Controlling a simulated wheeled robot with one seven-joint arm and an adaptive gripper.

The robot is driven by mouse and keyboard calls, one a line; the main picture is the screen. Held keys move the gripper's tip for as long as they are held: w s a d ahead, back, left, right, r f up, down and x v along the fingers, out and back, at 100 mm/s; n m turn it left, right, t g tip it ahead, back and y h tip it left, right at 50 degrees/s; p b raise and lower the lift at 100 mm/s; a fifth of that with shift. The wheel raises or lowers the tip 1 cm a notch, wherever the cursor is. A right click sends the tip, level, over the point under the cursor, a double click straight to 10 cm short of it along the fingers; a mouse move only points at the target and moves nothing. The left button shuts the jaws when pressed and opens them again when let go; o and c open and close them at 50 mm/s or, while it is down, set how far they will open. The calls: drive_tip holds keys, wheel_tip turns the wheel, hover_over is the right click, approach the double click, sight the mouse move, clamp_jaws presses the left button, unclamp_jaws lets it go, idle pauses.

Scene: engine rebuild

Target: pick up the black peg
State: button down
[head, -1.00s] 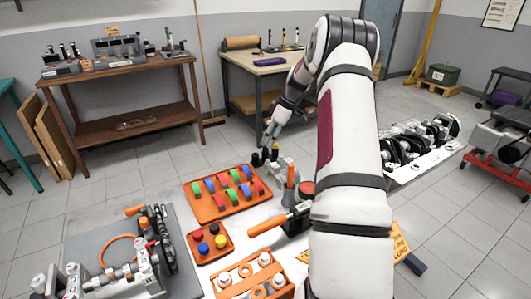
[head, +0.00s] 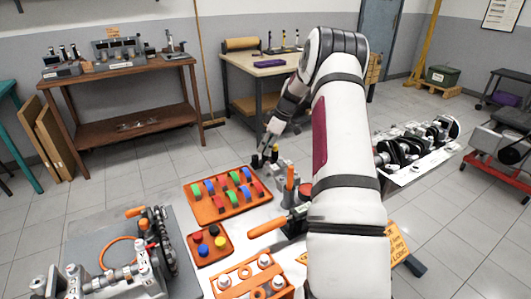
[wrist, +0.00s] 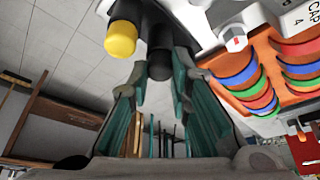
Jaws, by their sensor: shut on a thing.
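In the wrist view, my gripper (wrist: 158,82) has its teal-padded fingers closed in around a black peg (wrist: 160,52). A peg with a yellow tip (wrist: 120,38) stands just beside it, outside the fingers. In the head view, my gripper (head: 267,150) is low over the far edge of the white work table, at a small cluster of dark pegs (head: 257,160). The yellow tip (head: 275,148) shows just right of the fingers. The lower end of the black peg is hard to make out, so I cannot tell whether it is clear of its seat.
An orange tray (head: 208,217) with coloured bearing shells lies close in front. A smaller orange tray (head: 196,257) holds coloured round pieces. Grey metal parts (head: 286,172) and an orange-handled tool (head: 268,227) stand to the right. Open floor lies beyond the table.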

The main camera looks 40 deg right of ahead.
drive_tip(key=shift+r, duration=0.1)
wheel_tip(320, 180, up, 10)
idle(0.4)
